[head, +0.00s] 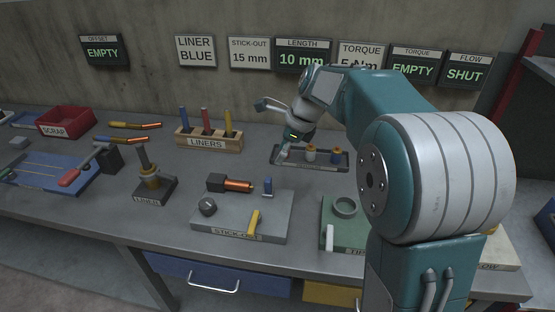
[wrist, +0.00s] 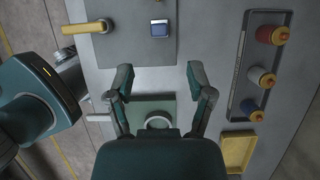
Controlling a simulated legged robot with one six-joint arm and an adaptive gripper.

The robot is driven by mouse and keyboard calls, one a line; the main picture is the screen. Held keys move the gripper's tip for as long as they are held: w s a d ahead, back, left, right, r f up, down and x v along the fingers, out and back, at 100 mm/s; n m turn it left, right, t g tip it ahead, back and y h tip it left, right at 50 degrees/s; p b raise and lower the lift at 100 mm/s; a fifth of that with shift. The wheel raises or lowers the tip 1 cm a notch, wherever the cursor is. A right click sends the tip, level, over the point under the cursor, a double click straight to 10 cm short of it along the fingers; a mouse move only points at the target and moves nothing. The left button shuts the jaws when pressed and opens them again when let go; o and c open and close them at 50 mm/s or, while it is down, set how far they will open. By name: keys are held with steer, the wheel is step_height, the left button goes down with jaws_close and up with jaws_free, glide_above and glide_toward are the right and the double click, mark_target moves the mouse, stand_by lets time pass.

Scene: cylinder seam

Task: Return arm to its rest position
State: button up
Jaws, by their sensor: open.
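My arm reaches from the lower right of the head view up and over the bench. My gripper (head: 274,127) hangs above the bench near the small dark tray (head: 310,167), to the right of the liner rack. In the wrist view my gripper (wrist: 159,75) has its two fingers spread wide. Nothing is between the fingertips, and only bare grey bench and plate edges show beyond them.
The STICK-OUT plate (head: 240,226) has a yellow lever and blue block. The green plate (head: 330,235) with a ring lies near my arm. The LINERS rack (head: 208,142), red SCRAP bin (head: 66,121) and torch stand (head: 153,190) stand leftward. A yellow tray (wrist: 238,150) shows in the wrist view.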

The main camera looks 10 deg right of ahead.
stand_by(0.3)
steer(key=s+d+r+n+t+h, duration=0.1)
steer(key=s+n+t+h, duration=0.2)
steer(key=s+n, duration=1.9)
steer(key=s+h, duration=0.1)
steer(key=s, duration=0.4)
steer(key=shift+s+r+n+t, duration=0.2)
steer(key=shift+s+n+t, duration=0.1)
steer(key=shift+s+t, duration=0.1)
steer(key=shift+w, duration=0.1)
